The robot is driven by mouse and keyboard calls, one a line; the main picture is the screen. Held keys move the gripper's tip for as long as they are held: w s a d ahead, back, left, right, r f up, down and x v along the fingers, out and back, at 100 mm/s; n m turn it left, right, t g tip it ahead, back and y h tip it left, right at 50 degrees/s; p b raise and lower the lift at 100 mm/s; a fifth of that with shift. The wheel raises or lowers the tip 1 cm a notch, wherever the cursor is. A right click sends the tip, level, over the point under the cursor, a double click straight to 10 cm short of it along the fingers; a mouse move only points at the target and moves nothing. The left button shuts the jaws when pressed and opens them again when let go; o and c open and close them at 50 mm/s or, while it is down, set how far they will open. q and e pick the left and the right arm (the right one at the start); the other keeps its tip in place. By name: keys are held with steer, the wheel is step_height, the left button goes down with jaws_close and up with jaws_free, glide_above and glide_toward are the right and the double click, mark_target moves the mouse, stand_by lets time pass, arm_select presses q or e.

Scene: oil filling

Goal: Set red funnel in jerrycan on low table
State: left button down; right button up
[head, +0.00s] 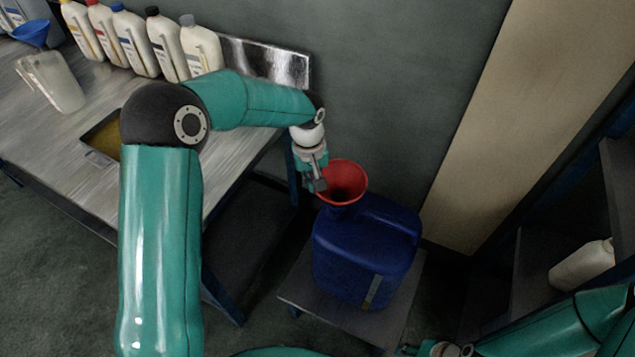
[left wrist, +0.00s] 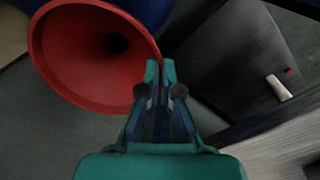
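The red funnel (head: 344,182) is at the top of the blue jerrycan (head: 362,250), wide mouth up. Its spout end is hidden, so I cannot tell how deep it sits in the opening. The jerrycan stands on the low table (head: 300,290). My left gripper (head: 320,186) is at the left side of the funnel. In the left wrist view its fingertips (left wrist: 160,70) are nearly together at the rim of the funnel (left wrist: 85,55), and they look shut on the thin rim. My right gripper (head: 428,350) is partly cut off at the bottom edge; its fingers are unclear.
A metal workbench (head: 60,110) on the left holds several white bottles (head: 135,45), a clear jug (head: 50,82), a blue funnel (head: 30,33) and a tray (head: 100,140) with yellowish liquid. A shelf with a white bottle (head: 582,266) is at right. The wall is close behind the jerrycan.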

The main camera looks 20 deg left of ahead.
arm_select(q)
steer(key=shift+f, duration=0.15)
steer(key=shift+f+b, duration=0.65)
steer(key=shift+b, duration=0.05)
stand_by(0.3)
steer(key=c, duration=1.2)
jaws_free()
steer(key=shift+c, duration=0.2)
step_height(320, 180, up, 12)
steer(key=shift+s+a, duration=0.2)
steer(key=shift+a, duration=0.05)
